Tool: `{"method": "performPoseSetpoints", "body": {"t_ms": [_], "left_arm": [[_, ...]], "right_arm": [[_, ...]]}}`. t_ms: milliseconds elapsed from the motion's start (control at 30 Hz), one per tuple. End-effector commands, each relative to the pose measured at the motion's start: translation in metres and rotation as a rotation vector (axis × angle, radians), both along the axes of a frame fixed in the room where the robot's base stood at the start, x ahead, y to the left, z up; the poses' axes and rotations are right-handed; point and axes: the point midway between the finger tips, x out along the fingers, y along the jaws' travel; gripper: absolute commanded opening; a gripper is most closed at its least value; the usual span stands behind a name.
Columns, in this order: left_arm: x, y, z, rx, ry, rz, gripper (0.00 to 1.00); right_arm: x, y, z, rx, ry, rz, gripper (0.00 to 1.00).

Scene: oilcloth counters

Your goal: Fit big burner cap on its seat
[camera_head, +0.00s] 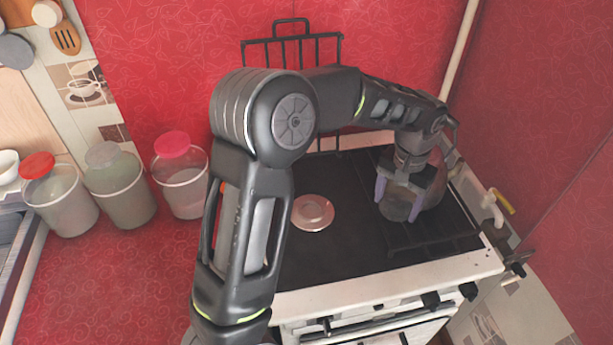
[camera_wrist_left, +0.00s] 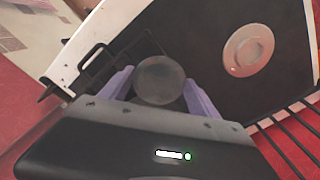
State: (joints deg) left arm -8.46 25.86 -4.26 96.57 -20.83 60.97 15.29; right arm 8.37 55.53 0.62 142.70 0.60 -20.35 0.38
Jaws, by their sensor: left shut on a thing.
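My left gripper (camera_head: 398,200) is over the right part of the stove, its purple fingers shut on a round dark grey burner cap (camera_head: 396,212). In the left wrist view the cap (camera_wrist_left: 158,82) sits between the two fingers (camera_wrist_left: 158,92), seen flat face on. A pale metal round burner seat (camera_head: 312,212) lies on the black stove top, left of the gripper and apart from it. The seat also shows at the upper right of the left wrist view (camera_wrist_left: 240,65). My right gripper is not in view.
A black grate (camera_head: 440,241) lies on the right half of the stove, under the gripper. Another grate (camera_head: 257,54) stands upright at the back. Lidded containers (camera_head: 182,190) stand on the red counter at left. The stove top around the seat is clear.

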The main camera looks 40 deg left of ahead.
Motion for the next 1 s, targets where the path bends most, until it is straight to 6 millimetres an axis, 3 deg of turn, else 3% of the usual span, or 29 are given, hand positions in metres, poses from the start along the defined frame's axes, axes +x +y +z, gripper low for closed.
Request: {"method": "performPoseSetpoints", "body": {"t_ms": [167, 267, 433, 600, 700, 800, 1000], "left_arm": [[-0.001, 0.006, 0.0, -0.001, 0.001, 0.005, 0.3], [-0.004, 0.024, 0.0, -0.005, 0.002, 0.019, 0.3], [-0.02, 0.084, -0.001, -0.016, 0.004, 0.063, 0.3], [-0.049, 0.149, -0.002, -0.012, 0.001, 0.105, 0.3], [-0.064, 0.174, -0.002, -0.004, 0.001, 0.118, 0.3], [-0.071, 0.186, -0.003, 0.0, 0.0, 0.122, 0.3], [-0.073, 0.188, -0.004, 0.001, 0.0, 0.121, 0.3]], "right_arm": [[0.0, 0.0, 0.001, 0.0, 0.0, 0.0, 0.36], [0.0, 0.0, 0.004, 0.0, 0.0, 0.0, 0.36], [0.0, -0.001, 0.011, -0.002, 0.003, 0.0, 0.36], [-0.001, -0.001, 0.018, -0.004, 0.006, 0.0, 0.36], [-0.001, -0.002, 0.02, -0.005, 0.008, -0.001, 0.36], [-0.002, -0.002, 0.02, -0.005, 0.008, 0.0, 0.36], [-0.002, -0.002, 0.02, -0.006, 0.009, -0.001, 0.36]]}}
